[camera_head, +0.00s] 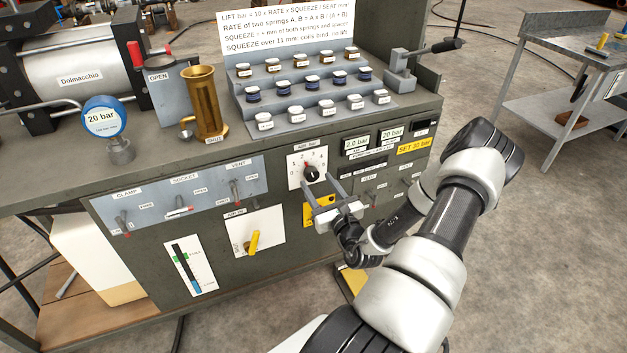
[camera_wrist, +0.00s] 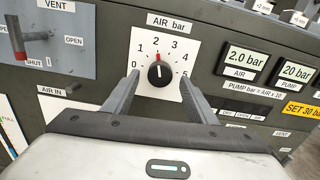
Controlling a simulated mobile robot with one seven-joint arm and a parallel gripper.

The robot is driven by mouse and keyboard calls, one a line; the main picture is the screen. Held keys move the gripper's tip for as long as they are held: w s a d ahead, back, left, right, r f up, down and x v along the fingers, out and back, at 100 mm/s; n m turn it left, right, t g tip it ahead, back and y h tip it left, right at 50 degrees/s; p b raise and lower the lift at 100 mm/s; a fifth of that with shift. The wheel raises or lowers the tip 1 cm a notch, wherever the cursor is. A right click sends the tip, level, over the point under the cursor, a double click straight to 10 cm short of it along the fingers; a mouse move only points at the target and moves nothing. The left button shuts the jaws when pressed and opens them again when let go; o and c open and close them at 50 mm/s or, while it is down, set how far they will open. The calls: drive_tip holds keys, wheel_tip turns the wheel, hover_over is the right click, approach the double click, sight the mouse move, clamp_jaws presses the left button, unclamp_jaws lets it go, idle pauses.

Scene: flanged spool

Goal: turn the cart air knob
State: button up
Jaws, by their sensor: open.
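The air knob (camera_head: 311,173) is a round black knob on a white dial plate labelled "AIR bar" on the front panel of the grey cart. In the wrist view the knob (camera_wrist: 160,73) sits in the middle of a scale from 0 to 5, with a red mark at its top near the 2. My gripper (camera_head: 325,192) is open in front of the dial. In the wrist view its two fingers (camera_wrist: 160,88) lie to the left and right of the knob, with space on both sides. Whether the fingertips reach the knob's depth is unclear.
A display (camera_wrist: 246,60) right of the dial reads 2.0 bar; the pump display (camera_wrist: 296,72) reads 20 bar. A yellow label (camera_wrist: 302,110) says SET 30 bar. Left are the VENT lever (camera_head: 235,190) and yellow AIR IN handle (camera_head: 253,242). A brass cup (camera_head: 204,103) stands on top.

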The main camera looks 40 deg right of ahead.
sight(313, 176)
drive_tip(key=shift+b+x, duration=0.3)
drive_tip(key=shift+x, duration=1.7)
drive_tip(key=c, duration=1.1)
drive_tip(key=shift+o, duration=0.2)
drive_tip(key=shift+r+p, duration=0.1)
drive_tip(key=shift+p, duration=0.2)
